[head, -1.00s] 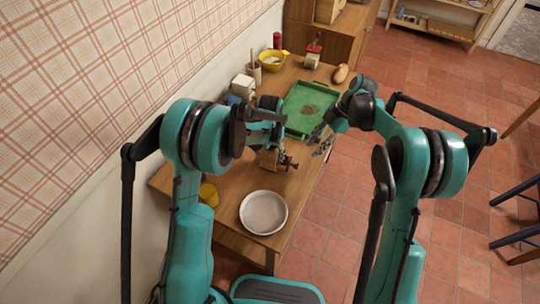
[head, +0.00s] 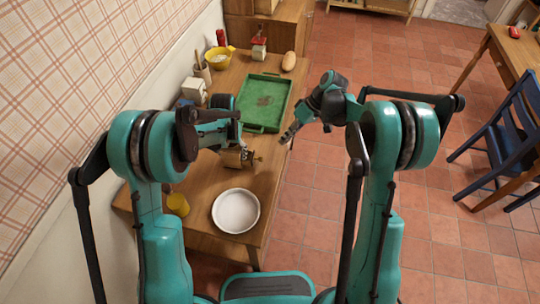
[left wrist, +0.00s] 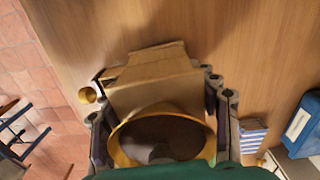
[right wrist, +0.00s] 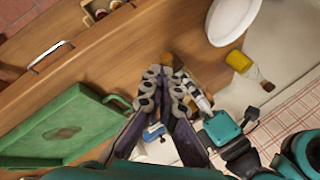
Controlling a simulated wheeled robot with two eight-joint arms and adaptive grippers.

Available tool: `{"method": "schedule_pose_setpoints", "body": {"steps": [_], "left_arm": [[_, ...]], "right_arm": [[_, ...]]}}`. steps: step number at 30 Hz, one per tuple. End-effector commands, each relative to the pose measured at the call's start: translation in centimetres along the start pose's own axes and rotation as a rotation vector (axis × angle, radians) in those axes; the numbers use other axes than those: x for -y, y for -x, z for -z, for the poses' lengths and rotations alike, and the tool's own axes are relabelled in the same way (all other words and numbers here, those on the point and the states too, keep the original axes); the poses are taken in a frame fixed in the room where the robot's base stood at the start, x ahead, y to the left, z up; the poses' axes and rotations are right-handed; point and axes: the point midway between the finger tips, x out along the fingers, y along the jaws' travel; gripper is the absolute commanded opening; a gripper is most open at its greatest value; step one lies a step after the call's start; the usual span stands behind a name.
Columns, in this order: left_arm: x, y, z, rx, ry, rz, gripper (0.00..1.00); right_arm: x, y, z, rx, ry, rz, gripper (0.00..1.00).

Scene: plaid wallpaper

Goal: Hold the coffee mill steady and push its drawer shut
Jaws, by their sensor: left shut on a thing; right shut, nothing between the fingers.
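The wooden coffee mill (head: 232,159) stands on the near part of the table. In the left wrist view its wooden body (left wrist: 155,88) and round brass hopper (left wrist: 208,122) lie between the fingers of my left gripper (left wrist: 160,125), which is shut on it. Its drawer (left wrist: 108,76), with a brass knob (left wrist: 87,95), sticks out a little on the floor side. My right gripper (head: 288,138) is shut and empty, to the right of the mill near the table's edge and apart from it. In the right wrist view its fingers (right wrist: 165,78) hide most of the mill.
A green tray (head: 243,122) lies behind the mill. A white box (head: 194,90) and yellow bowl (head: 219,55) are by the wall. Open floor lies to the right; a blue chair (head: 515,135) is farther off.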

Motion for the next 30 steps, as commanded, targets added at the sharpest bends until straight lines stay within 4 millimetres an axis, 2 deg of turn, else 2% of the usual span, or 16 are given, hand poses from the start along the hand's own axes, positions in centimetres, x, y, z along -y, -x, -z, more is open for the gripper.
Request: {"method": "schedule_pose_setpoints", "body": {"steps": [15, 21, 25, 30], "left_arm": [[-0.1, 0.0, 0.0, 0.0, 0.0, -0.001, 0.13], [-0.1, 0.0, 0.0, 0.0, 0.0, -0.001, 0.13], [-0.1, 0.0, 0.0, 0.0, 0.0, -0.001, 0.13], [-0.1, 0.0, 0.0, 0.0, 0.0, -0.001, 0.13]], "right_arm": [[-1.4, 1.6, -3.3, -0.119, -1.367, 0.121, 0.0], [-1.6, 2.1, -4.4, -0.128, -1.844, 0.208, 0.0], [-1.8, 2.4, -4.8, -0.124, -2.062, 0.256, 0.0], [-1.8, 2.5, -5.1, -0.117, -2.208, 0.29, 0.0]]}}
